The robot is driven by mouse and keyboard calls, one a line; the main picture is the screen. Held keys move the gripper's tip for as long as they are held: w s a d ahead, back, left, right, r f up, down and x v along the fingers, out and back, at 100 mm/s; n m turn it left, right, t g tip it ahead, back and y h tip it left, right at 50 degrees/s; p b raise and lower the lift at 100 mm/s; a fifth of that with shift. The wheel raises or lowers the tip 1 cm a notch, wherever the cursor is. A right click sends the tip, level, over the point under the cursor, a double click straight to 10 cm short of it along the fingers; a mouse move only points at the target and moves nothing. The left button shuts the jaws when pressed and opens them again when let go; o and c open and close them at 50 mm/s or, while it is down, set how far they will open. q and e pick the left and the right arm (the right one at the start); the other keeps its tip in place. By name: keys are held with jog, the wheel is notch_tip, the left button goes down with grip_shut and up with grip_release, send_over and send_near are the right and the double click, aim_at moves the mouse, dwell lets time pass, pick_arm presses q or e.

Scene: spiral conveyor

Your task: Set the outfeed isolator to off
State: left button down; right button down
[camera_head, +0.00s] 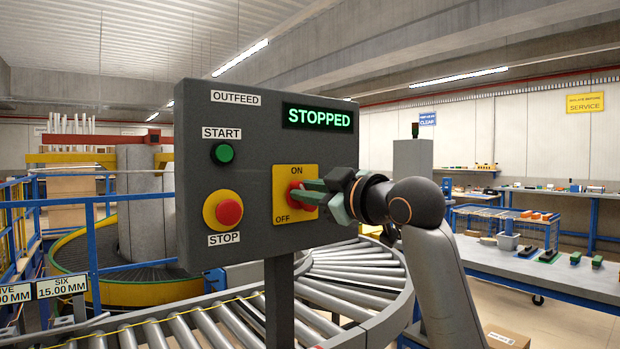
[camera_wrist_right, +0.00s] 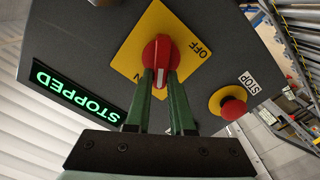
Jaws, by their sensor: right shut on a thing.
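The outfeed isolator is a red rotary knob (camera_head: 294,190) on a yellow plate (camera_head: 283,214) at the lower right of the dark grey OUTFEED panel (camera_head: 238,160). ON is marked at the plate's top and OFF at its lower left. My right gripper (camera_head: 304,195) reaches in from the right with its green fingers closed on the knob. In the right wrist view the fingers (camera_wrist_right: 163,82) sit on both sides of the red knob (camera_wrist_right: 158,50). The fingers partly cover the ON mark there, while OFF is clear. My left gripper is not in view.
The panel also has a green START button (camera_head: 222,154), a red STOP button (camera_head: 228,212) and a display (camera_head: 318,117) reading STOPPED. A roller conveyor (camera_head: 355,262) curves behind and below the panel. Blue railings (camera_head: 92,250) stand left; a workbench (camera_head: 535,270) stands right.

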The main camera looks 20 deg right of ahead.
pick_arm(q)
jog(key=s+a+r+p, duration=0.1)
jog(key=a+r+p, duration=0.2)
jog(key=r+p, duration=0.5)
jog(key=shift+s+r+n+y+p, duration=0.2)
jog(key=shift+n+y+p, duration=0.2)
jog(key=shift+p, duration=1.15)
pick_arm(e)
jog(key=shift+s+a+f+n, duration=0.1)
jog(key=shift+f+n, duration=0.15)
jog(key=shift+n, duration=1.6)
jog(key=shift+w+a+f+n, duration=0.1)
jog(key=shift+a+f+n, duration=0.1)
jog(key=shift+n, duration=1.7)
jog(key=shift+s+a+f+n, duration=0.1)
jog(key=shift+f+n, duration=0.15)
jog(key=shift+n, duration=1.6)
jog(key=c, duration=0.8)
grip_release()
jog(key=shift+d, duration=0.1)
